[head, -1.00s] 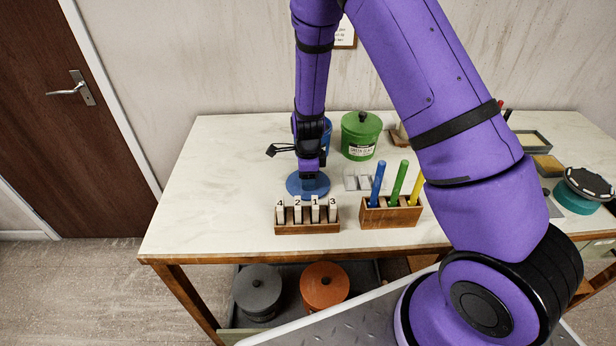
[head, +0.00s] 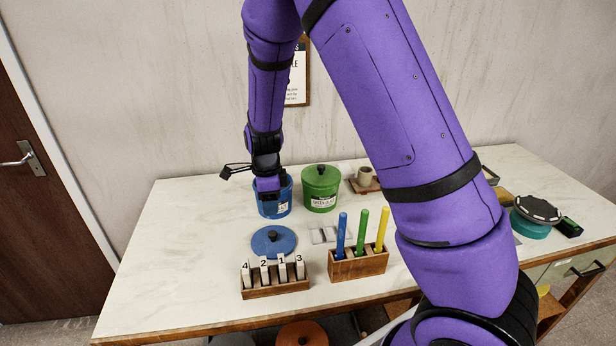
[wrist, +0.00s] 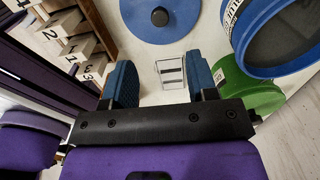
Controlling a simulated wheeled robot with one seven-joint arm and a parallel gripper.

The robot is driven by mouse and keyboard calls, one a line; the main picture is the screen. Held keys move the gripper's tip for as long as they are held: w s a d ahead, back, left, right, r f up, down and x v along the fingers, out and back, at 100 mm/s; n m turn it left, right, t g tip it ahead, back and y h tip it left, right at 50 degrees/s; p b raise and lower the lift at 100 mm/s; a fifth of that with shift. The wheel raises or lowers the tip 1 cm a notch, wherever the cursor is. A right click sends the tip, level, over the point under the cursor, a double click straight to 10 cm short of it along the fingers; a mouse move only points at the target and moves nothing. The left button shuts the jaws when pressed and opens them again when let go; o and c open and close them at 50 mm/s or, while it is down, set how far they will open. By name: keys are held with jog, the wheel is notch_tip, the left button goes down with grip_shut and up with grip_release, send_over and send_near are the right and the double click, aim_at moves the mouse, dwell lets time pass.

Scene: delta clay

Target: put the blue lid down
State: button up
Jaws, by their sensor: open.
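The blue lid (head: 274,241) lies flat on the white table, knob up, behind the block of numbered tags. It also shows in the wrist view (wrist: 146,20), ahead of the fingers and apart from them. The blue pot (head: 273,203) stands without a lid behind it, and its open rim shows in the wrist view (wrist: 296,70). My gripper (wrist: 161,82) is open, with nothing between its two blue-padded fingers. In the head view my gripper (head: 268,192) is in front of the blue pot, above the table; its fingertips are hard to make out there.
The lidded green pot (head: 321,190) stands right of the blue pot. The numbered tag block (head: 276,287) and the pen block (head: 358,264) stand near the front edge. A teal container with a dark lid (head: 530,225) is at right. The table's left side is clear.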

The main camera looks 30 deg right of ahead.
jog(key=s+d+r+n+t+y, duration=0.15)
jog(key=s+r+n, duration=0.4)
jog(key=r, duration=0.55)
jog(key=s+d+r+n+t, duration=0.1)
jog(key=s+d+r+n, duration=0.1)
jog(key=s+r+n, duration=0.6)
jog(key=s+d+r+n+t+h, duration=0.1)
jog(key=s+d+r+n+t, duration=0.1)
jog(key=s+r+n, duration=0.6)
jog(key=s+d+r, duration=0.1)
jog(key=s+r, duration=0.1)
jog(key=s, duration=0.5)
jog(key=shift+s+d+r+t, duration=0.2)
jog(key=shift+s+r+t, duration=0.05)
jog(key=shift+s+t, duration=0.1)
